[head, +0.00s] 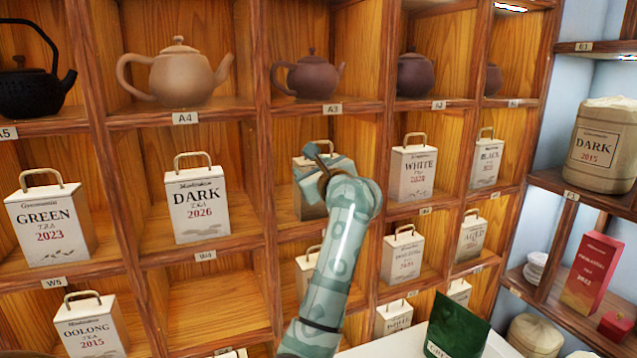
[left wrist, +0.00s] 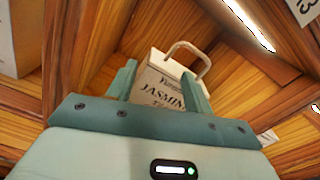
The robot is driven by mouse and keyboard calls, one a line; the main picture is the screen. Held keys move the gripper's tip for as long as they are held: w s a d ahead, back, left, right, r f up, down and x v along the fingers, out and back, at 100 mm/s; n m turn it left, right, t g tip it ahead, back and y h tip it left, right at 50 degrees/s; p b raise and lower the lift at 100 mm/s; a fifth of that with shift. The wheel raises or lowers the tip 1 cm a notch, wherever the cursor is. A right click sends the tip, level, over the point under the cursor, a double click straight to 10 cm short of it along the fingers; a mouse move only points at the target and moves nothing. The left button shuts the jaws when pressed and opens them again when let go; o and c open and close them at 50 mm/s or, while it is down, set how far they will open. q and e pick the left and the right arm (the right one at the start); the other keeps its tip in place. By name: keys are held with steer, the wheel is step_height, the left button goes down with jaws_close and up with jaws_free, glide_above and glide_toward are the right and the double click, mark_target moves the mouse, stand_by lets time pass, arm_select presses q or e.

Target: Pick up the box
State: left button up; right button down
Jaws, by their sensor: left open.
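A cream tea box with a tan loop handle, printed JASMINE, stands in the middle cubby in the head view (head: 310,207). My left arm and gripper hide much of it there. In the left wrist view the box (left wrist: 162,88) appears beyond and between the two teal fingers, its handle at the top and its lower part hidden by the gripper body. My left gripper (head: 322,172) is open in front of the box, and it also shows in the left wrist view (left wrist: 160,78). I cannot tell whether a finger touches the box. My right gripper is not in view.
Wooden cubby walls and shelves surround the box closely. A DARK TEA box (head: 197,205) stands in the cubby to the left, a WHITE TEA box (head: 413,174) to the right. Teapots (head: 306,78) sit above. A green pouch (head: 455,328) stands at the lower right.

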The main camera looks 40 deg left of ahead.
mark_target(300, 161)
arm_select(q)
steer(key=p+x, duration=0.1)
steer(key=x, duration=0.4)
steer(key=p+x, duration=0.1)
steer(key=x, duration=0.1)
steer(key=shift+s+a+p, duration=0.15)
steer(key=shift+a+p, duration=0.2)
steer(key=shift+a, duration=0.1)
steer(key=c, duration=1)
jaws_close()
steer(key=shift+r, duration=0.1)
